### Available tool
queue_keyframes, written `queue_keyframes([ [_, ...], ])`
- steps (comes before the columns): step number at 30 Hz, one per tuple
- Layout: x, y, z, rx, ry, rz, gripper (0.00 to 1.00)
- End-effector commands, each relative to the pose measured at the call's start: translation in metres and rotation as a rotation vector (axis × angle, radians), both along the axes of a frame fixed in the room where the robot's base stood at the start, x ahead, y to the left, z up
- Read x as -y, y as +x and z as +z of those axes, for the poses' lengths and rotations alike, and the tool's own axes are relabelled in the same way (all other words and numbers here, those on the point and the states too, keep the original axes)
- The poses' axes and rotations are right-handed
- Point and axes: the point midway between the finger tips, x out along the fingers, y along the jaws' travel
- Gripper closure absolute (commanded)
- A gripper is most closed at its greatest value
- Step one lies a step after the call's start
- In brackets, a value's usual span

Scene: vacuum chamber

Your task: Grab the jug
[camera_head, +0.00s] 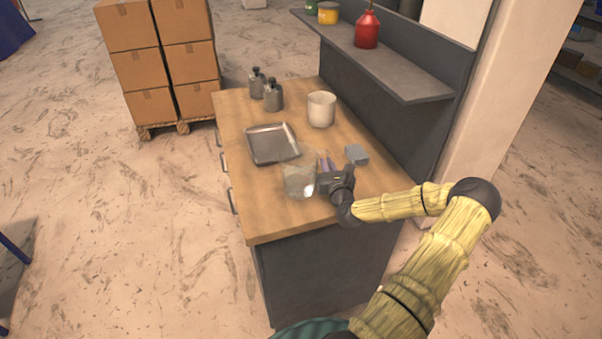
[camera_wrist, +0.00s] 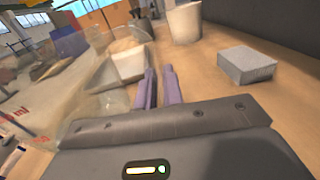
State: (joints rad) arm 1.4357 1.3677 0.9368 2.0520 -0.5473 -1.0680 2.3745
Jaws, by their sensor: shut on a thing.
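The jug (camera_head: 298,181) is clear and see-through, on or just above the front part of the wooden workbench. In the wrist view the jug (camera_wrist: 50,100) fills the left side, with red measuring marks on its wall. My gripper (camera_head: 325,166) is at the jug's right side. Its two purple fingers show in the wrist view (camera_wrist: 158,88), close together and shut on the jug, apparently at its handle. The handle is hard to make out. I cannot tell whether the jug's base touches the bench.
On the workbench (camera_head: 255,218) are a metal tray (camera_head: 265,154) behind the jug, a white beaker (camera_head: 321,108), two grey bottles (camera_head: 273,96) and a grey block (camera_head: 357,154) close to my gripper. A dark shelf (camera_head: 400,78) with a red can (camera_head: 367,29) borders the right side.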

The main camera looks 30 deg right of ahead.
Motion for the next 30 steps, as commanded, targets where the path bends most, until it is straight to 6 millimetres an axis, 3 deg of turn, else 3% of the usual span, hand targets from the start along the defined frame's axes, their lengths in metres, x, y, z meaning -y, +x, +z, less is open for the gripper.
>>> queue_keyframes([
  [30, 0.0004, 0.0002, 0.0079, 0.003, -0.001, 0.0, 1.0],
])
